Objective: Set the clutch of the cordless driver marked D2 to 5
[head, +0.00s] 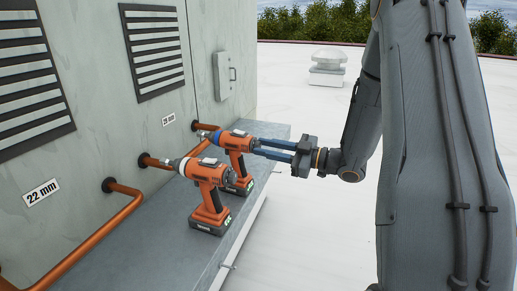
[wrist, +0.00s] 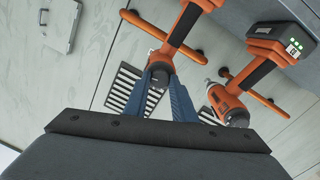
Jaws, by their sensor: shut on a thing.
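Two orange cordless drivers stand upright on a grey ledge (head: 190,260). The far driver (head: 238,162) is partly hidden behind the near driver (head: 209,174). My gripper (head: 258,147) reaches in from the right, its blue fingers shut on the upper body of the far driver. In the wrist view my gripper (wrist: 160,78) has its fingers on either side of the rounded head of the far driver (wrist: 187,22). The near driver (wrist: 232,104) is beside it, untouched. Its battery label and green lights show, but I cannot read the mark. The clutch numbers cannot be read.
A wall (head: 90,135) with vents, a "22 mm" label (head: 41,192) and copper pipes (head: 95,239) runs along the left of the ledge. The near driver stands close to the held one. Open white roof (head: 310,230) lies to the right.

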